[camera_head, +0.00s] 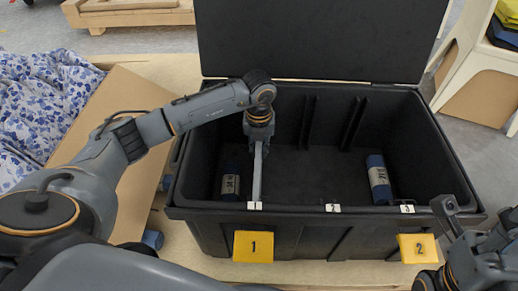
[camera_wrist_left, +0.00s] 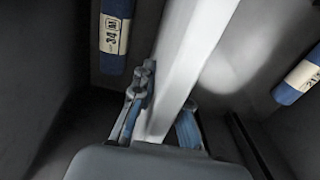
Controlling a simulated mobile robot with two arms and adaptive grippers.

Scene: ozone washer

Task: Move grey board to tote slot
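The black tote (camera_head: 330,212) stands open, with its lid raised at the back. White tags 1 (camera_head: 254,206), 2 (camera_head: 332,208) and 3 (camera_head: 407,209) mark its front rim. My left gripper (camera_head: 259,145) reaches into the tote's left half from above. It is shut on the grey board (camera_head: 257,175), a narrow pale strip here, lined up with tag 1. The left wrist view shows the board (camera_wrist_left: 190,60) between both fingers (camera_wrist_left: 160,112). Whether its lower edge touches the floor is unclear. My right gripper (camera_head: 478,218) is at the lower right, outside the tote, fingers apart and empty.
A blue labelled cylinder (camera_head: 230,184) lies left of the board, and another (camera_head: 379,180) lies at the tote's right. Dividing ribs (camera_head: 352,123) stand on the back wall. The middle of the tote floor is clear. Yellow plates 1 (camera_head: 253,246) and 2 (camera_head: 418,248) are in front.

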